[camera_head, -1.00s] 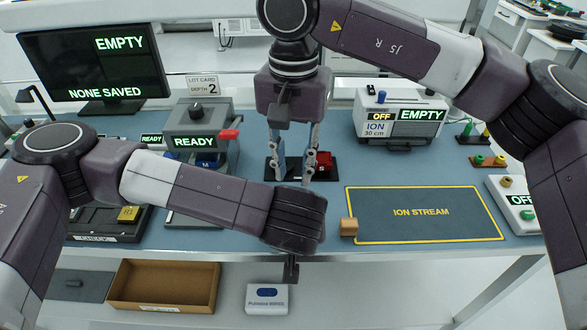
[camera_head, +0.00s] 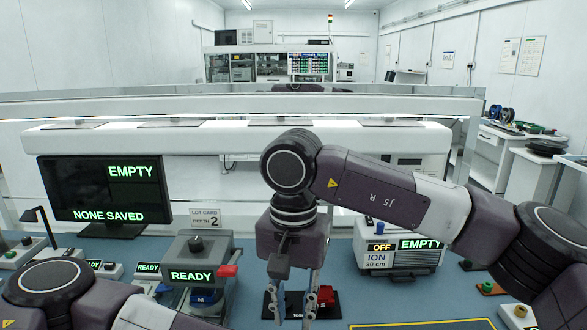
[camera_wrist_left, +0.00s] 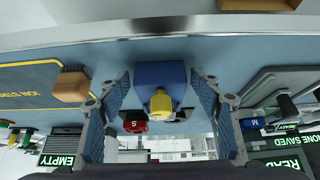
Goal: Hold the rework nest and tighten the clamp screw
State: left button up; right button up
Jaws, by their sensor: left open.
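In the left wrist view a blue block (camera_wrist_left: 160,74) with a yellow knob (camera_wrist_left: 160,101) appears to be the rework nest with its clamp screw. My left gripper (camera_wrist_left: 159,76) is open, with one finger on either side of the block; I cannot tell whether they touch it. The head view does not show this gripper or the block. My right gripper (camera_head: 298,294) points down, fingers apart, above a dark stand (camera_head: 274,306) at the bottom of the head view. A red piece (camera_head: 326,295) is beside its right finger. I see nothing clearly between its fingers.
A handler unit reading READY (camera_head: 192,275) with a red lever stands left of my right gripper. An ioniser (camera_head: 396,258) reading OFF and EMPTY stands to the right. A monitor (camera_head: 92,200) is at the back left.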

pick_arm(q)
jog(key=shift+v, duration=3.25)
jog(key=o, duration=0.6)
jog(key=shift+c, duration=0.2)
